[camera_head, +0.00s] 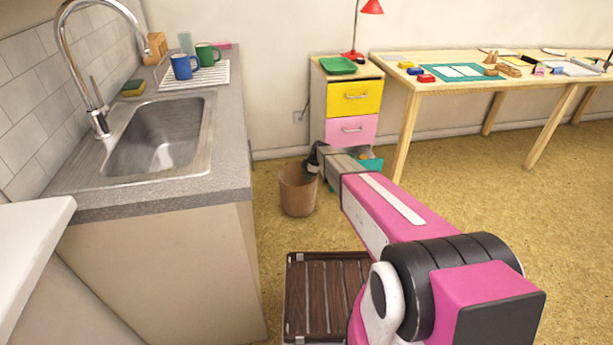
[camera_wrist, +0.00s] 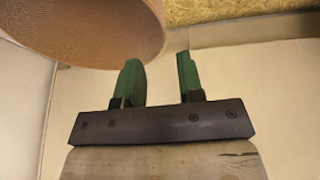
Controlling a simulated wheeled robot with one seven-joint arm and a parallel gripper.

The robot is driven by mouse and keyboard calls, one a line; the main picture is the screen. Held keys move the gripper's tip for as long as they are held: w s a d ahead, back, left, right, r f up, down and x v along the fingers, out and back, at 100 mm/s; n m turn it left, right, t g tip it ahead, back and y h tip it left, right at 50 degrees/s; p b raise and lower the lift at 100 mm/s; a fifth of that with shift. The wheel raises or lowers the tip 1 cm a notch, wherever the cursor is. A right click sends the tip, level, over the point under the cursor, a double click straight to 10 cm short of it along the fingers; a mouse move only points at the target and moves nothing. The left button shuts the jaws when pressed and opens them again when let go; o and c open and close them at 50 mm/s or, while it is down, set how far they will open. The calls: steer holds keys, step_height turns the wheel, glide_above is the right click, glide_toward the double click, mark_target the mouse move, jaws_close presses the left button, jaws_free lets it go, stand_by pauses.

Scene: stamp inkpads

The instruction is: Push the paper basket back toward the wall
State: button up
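The paper basket (camera_head: 297,193) is brown and round. It stands upright on the floor between the sink counter and the drawer unit, with some floor showing between it and the wall. My gripper (camera_head: 311,170) is at the basket's upper right rim in the head view, its fingers partly hidden. In the wrist view, the basket (camera_wrist: 85,30) fills the upper left. There, my gripper (camera_wrist: 159,68) has two green fingers held apart with nothing between them. The left fingertip is very close to the basket's side; I cannot tell whether it touches.
The sink counter (camera_head: 225,150) stands left of the basket. The drawer unit (camera_head: 352,110), with yellow and pink drawers, is behind to the right, with a teal open drawer low down. A slatted wooden piece (camera_head: 325,290) lies in front. Open floor (camera_head: 480,200) is on the right.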

mark_target(299, 193)
steer(key=x, duration=1)
steer(key=shift+a+f, duration=0.1)
steer(key=shift+f, duration=0.25)
jaws_close()
